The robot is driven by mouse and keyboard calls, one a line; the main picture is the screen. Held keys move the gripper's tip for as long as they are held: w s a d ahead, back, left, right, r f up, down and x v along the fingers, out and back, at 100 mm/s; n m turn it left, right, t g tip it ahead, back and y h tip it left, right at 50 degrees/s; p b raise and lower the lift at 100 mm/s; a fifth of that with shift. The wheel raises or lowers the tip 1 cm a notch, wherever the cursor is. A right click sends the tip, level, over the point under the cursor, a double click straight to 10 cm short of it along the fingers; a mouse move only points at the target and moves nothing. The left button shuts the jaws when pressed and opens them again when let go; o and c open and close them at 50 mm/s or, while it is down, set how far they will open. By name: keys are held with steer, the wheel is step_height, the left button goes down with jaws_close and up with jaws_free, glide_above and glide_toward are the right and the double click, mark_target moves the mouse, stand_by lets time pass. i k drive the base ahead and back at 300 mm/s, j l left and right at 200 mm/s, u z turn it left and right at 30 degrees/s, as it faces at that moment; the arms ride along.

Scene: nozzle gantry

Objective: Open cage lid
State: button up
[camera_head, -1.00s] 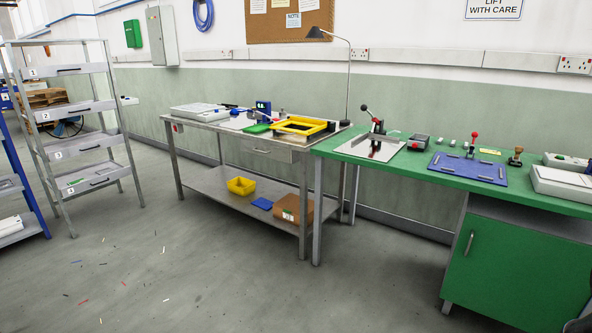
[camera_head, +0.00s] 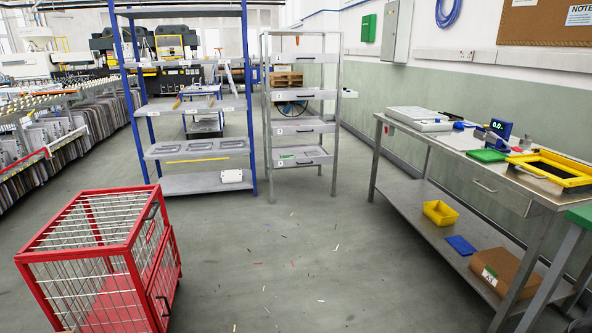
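The cage (camera_head: 135,278) stands on the floor at the lower left. It has a red frame, wire mesh sides and a red floor inside. Its lid (camera_head: 98,222) is a red-framed wire mesh panel lying flat and shut across the top. A dark handle (camera_head: 152,211) sits at the lid's right edge, and another dark handle (camera_head: 164,306) is on the red lower part of the right side. The cage's front bottom is cut off by the picture edge. My gripper is not in view.
A blue shelf rack (camera_head: 198,110) and a grey drawer rack (camera_head: 300,125) stand behind the cage. A steel workbench (camera_head: 475,182) with a yellow frame (camera_head: 550,168) and bins is at right. Open grey floor (camera_head: 275,260), with small scraps, lies between cage and bench.

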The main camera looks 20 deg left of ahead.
mark_target(21, 254)
steer(key=i+u, duration=0.25)
steer(key=u, duration=0.25)
steer(key=i+u, duration=0.25)
steer(key=u, duration=0.2)
steer(key=i+l+u, duration=0.2)
steer(key=u, duration=0.3)
steer(key=i+l+u, duration=0.25)
steer(key=u, duration=0.2)
steer(key=i+l+u, duration=0.9)
steer(key=k+l, duration=0.05)
